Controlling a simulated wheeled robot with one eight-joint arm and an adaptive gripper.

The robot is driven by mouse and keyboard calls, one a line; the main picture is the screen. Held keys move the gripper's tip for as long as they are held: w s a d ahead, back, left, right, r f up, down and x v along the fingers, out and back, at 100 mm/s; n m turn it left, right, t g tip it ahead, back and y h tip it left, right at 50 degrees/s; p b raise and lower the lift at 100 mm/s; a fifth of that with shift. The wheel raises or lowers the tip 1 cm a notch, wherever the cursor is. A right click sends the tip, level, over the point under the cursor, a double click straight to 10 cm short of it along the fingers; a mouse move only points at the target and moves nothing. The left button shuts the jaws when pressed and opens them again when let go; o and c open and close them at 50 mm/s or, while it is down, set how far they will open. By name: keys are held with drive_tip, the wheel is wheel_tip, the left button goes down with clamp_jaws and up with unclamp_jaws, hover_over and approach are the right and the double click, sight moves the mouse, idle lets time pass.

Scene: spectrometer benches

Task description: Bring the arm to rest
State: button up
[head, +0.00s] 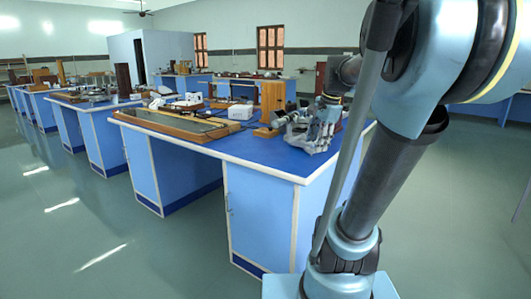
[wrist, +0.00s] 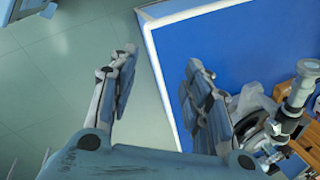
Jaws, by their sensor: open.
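My gripper (wrist: 158,66) is open and empty in the wrist view. Its two fingers are spread, with the white edge of the blue bench (wrist: 225,50) showing between them. The left finger is over the floor and the right one over the bench top. In the head view my arm reaches from the right side over the near bench (head: 262,190). Its far end is small there, beside grey metal equipment on the bench, so the fingers are hard to tell apart from it.
A grey metal instrument (wrist: 285,120) stands close right of my right finger. In the head view, a wooden-framed tray (head: 175,122), a wooden block (head: 272,97) and a white box (head: 240,112) lie on the bench. Open floor (head: 90,210) is at left.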

drive_tip(key=s+f+n+h, duration=0.1)
drive_tip(key=s+f+n, duration=1.1)
drive_tip(key=s+f, duration=0.6)
wheel_tip(320, 180, down, 2)
drive_tip(key=shift+s+d+n+g+h, duration=0.3)
drive_tip(key=shift+s+n+h, duration=0.05)
drive_tip(key=shift+n+h, duration=0.05)
drive_tip(key=shift+w+f, duration=0.2)
drive_tip(key=shift+w, duration=0.3)
